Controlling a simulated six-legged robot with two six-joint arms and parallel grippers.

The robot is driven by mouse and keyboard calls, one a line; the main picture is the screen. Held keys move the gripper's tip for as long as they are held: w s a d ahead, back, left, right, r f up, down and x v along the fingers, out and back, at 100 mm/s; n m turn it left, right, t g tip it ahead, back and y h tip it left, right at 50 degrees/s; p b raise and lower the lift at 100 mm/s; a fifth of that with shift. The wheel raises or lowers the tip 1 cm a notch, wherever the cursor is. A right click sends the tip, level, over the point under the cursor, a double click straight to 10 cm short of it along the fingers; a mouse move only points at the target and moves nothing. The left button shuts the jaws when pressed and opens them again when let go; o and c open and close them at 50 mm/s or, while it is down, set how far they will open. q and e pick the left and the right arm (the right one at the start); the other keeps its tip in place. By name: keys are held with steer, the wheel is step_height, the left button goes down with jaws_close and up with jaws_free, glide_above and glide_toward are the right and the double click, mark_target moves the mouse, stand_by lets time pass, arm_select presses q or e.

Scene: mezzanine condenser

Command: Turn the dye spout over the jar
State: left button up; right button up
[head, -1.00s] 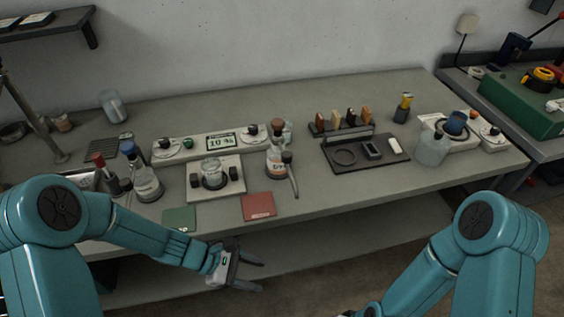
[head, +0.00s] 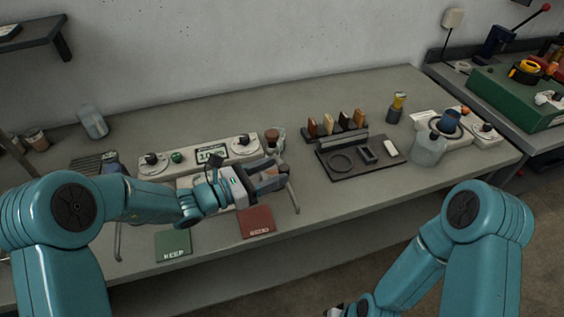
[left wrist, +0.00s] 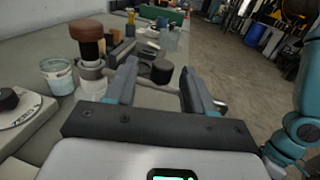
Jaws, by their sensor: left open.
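The dye bottle with its brown stopper (head: 271,135) stands behind my left gripper (head: 274,178), which hides most of its body. The brown stopper (left wrist: 88,38) also shows in the left wrist view. The dye spout (head: 293,197) is a thin metal tube hanging down at the right of the gripper; in the left wrist view its black knob (left wrist: 162,71) appears between my open fingers, not gripped. The jar is hidden behind my left arm and gripper in the head view. My right gripper (head: 334,311) is barely in view at the bottom edge.
Green KEEP mat (head: 173,243) and red mat (head: 256,222) lie along the front edge. A white control panel (head: 198,154) stands behind. A glass beaker (left wrist: 57,76) stands near the dye bottle.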

mark_target(284, 167)
arm_select(q)
steer(key=x, duration=0.3)
steer(key=shift+s+d+r, duration=0.15)
steer(key=shift+s+d, duration=0.1)
steer(key=shift+d, duration=0.2)
steer(key=shift+w+a, duration=0.1)
steer(key=shift+w, duration=0.2)
steer(key=shift+s, duration=0.1)
steer(key=c, duration=0.6)
jaws_close()
